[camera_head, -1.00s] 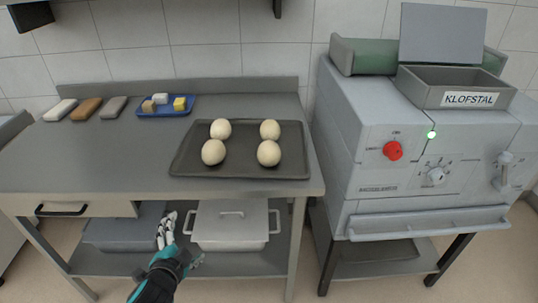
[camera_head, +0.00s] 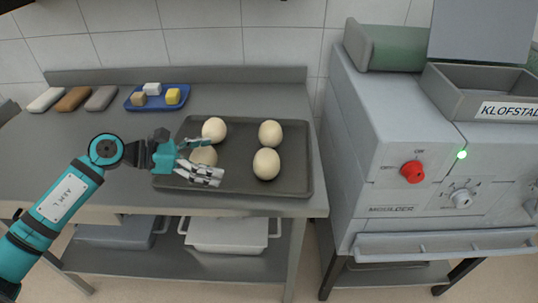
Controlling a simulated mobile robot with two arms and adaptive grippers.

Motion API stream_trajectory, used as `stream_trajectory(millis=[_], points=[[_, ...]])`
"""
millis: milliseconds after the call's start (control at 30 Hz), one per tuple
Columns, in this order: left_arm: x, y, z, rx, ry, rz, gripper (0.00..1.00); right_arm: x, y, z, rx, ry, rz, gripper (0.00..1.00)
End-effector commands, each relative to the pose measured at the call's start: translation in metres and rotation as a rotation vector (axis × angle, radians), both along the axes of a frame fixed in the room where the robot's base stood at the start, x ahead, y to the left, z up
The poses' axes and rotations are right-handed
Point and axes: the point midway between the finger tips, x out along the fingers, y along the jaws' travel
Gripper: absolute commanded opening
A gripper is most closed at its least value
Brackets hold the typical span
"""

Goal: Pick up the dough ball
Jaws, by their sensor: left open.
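Several pale round dough balls sit on a dark tray on the grey table. The tray (camera_head: 235,188) lies near the table's front right. One dough ball (camera_head: 214,129) is at the back left and another (camera_head: 270,133) at the back right. A third dough ball (camera_head: 266,164) is at the front right. The front left dough ball (camera_head: 203,156) is partly hidden by my left gripper (camera_head: 203,162). The gripper is open, its fingers reaching in from the left over the tray's left part, beside this ball. I cannot tell whether they touch it. My right gripper is out of view.
A blue tray (camera_head: 133,104) with small coloured blocks and several loaf-shaped pieces (camera_head: 73,99) lie at the table's back left. A grey moulder machine (camera_head: 390,180) stands right of the table. Lidded bins (camera_head: 228,235) rest on the shelf below.

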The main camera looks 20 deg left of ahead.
Motion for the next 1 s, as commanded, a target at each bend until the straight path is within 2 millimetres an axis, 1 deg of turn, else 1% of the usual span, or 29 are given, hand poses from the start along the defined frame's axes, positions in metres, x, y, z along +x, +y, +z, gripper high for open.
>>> stream_trajectory(millis=[33,100,200,267,333,400,533,633,767,867,1000], points=[[0.007,-0.01,0.001,-0.007,-0.003,-0.001,1.0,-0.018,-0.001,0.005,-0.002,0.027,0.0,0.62],[0.016,-0.022,-0.004,-0.008,-0.003,-0.001,1.0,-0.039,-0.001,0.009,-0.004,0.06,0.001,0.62],[0.028,-0.038,-0.013,-0.01,-0.002,0.0,1.0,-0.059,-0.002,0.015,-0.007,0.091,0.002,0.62],[0.036,-0.048,-0.018,-0.01,-0.001,0.0,1.0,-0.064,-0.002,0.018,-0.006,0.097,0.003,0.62],[0.043,-0.058,-0.024,-0.009,-0.001,0.001,1.0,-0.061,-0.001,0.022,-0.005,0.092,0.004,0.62],[0.049,-0.066,-0.029,-0.01,-0.001,0.0,1.0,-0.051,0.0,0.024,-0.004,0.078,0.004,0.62],[0.056,-0.074,-0.035,-0.006,0.0,0.001,1.0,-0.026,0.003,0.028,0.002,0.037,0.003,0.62],[0.059,-0.078,-0.037,-0.006,-0.001,0.0,1.0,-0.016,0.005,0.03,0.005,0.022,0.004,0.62],[0.069,-0.09,-0.04,-0.01,0.002,0.001,1.0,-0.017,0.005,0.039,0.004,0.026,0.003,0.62],[0.079,-0.101,-0.045,-0.01,0.002,0.0,1.0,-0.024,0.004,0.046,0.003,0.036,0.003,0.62],[0.087,-0.111,-0.054,-0.007,0.0,0.001,1.0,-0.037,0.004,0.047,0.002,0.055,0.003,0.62]])
